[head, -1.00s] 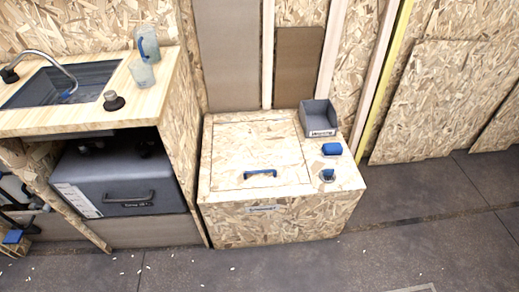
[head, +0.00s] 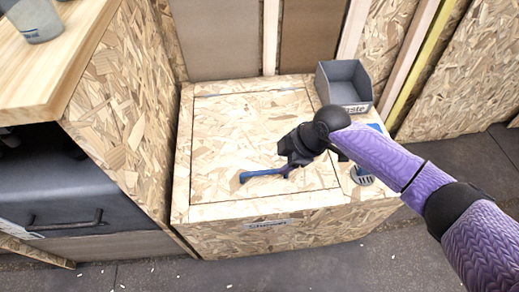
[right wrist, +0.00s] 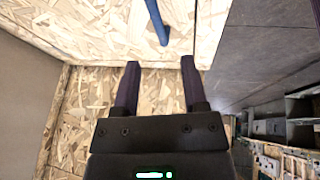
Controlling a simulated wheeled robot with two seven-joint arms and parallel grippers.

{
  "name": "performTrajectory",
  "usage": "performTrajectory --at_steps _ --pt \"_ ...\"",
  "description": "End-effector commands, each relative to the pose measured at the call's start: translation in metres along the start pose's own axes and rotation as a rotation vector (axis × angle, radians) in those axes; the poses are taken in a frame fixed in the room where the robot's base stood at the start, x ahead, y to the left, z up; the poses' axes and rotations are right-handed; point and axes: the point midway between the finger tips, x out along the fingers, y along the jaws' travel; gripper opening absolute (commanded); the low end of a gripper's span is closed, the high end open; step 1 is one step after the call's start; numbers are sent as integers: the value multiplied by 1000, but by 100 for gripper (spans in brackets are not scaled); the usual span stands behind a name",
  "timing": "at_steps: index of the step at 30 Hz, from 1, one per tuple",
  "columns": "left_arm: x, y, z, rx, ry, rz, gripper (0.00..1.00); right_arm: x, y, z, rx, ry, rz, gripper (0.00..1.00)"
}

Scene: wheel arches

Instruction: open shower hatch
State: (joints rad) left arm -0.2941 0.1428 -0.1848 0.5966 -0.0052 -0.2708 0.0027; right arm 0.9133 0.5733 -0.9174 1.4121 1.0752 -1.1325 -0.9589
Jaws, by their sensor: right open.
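The shower hatch (head: 225,130) is a square chipboard lid, flush and closed in the top of a chipboard box (head: 235,238) labelled on its front. Its blue bar handle (head: 262,174) lies near the lid's front edge. My right gripper (head: 286,168) is at the right end of the handle in the head view and hides that end. In the right wrist view the open fingers (right wrist: 160,72) are empty, and the blue handle (right wrist: 157,22) shows beyond the fingertips, not between them. Whether they touch it I cannot tell. My left gripper is out of view.
A grey bin (head: 345,85) stands at the box's back right corner. A blue-and-grey fitting (head: 362,175) sits on the box top under my right arm. A wooden counter (head: 60,50) with a cup (head: 36,18) stands to the left, above a dark drawer box (head: 80,190).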

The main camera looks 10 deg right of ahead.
Motion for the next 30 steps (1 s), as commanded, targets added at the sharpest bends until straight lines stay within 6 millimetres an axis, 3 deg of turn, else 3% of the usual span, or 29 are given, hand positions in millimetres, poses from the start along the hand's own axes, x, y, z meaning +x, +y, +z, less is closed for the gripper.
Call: performTrajectory --at_steps 5,12,15,19,26,27,30 --pt "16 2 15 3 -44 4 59 7 -1 -6 -91 7 -37 56" --pt "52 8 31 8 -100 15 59 68 -4 -5 -85 8 -40 56" --pt "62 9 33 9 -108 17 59 84 -3 -6 -84 9 -36 56" --pt "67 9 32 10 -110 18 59 93 -2 -7 -85 7 -32 56" --pt "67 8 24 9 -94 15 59 92 -1 -9 -85 8 -29 56" --pt "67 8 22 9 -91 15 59 91 -1 -9 -85 8 -29 53" --pt "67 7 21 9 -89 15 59 91 -1 -9 -85 8 -29 32"
